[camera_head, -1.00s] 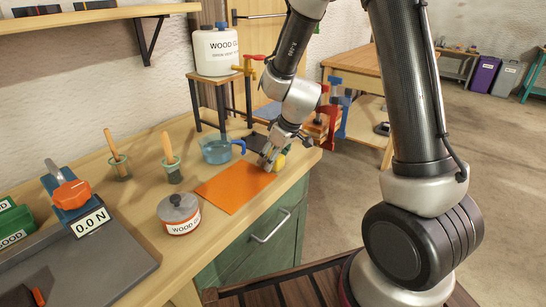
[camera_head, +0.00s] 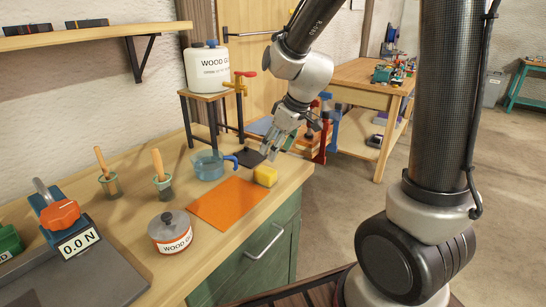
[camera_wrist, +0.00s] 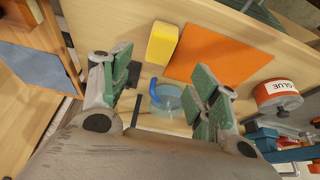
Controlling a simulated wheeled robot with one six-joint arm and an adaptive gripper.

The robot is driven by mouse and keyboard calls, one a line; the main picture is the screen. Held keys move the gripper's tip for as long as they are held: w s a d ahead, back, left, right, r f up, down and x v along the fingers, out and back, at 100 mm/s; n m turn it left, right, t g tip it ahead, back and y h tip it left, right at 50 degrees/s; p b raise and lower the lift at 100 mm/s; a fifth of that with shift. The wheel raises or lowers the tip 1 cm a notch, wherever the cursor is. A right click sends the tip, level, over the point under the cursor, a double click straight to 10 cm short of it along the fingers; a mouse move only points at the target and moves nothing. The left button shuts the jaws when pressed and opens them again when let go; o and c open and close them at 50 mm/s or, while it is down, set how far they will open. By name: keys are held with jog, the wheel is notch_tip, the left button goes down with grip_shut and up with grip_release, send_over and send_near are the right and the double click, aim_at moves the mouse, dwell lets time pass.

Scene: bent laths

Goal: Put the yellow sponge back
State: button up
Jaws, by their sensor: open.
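The yellow sponge (camera_head: 265,176) lies on the wooden bench at the right corner of the orange mat (camera_head: 226,203). In the wrist view the sponge (camera_wrist: 162,43) lies close along the mat's edge; I cannot tell whether it overlaps the mat. My gripper (camera_head: 276,146) is above the bench, behind the sponge in the head view and apart from it. In the wrist view its green-padded fingers (camera_wrist: 163,88) are spread wide with nothing between them, and the sponge is beyond the fingertips.
A blue-handled jug (camera_head: 209,166) and a dark pad (camera_head: 249,157) are behind the mat. A glue tin (camera_head: 170,232) and two brush pots (camera_head: 162,186) are left of the mat. The bench edge is just right of the sponge.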

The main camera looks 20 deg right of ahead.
jog(key=s+d+r+m+h, duration=0.1)
jog(key=s+d+r+m, duration=0.2)
jog(key=s, duration=0.8)
jog(key=s+d+r+m+h, duration=0.1)
jog(key=s+d+r+m, duration=0.3)
jog(key=s+d+r, duration=0.4)
jog(key=s+d, duration=0.1)
jog(key=s, duration=0.3)
jog(key=shift+d+r+h, duration=0.15)
jog(key=shift+r+h, duration=0.15)
jog(key=shift+h, duration=0.1)
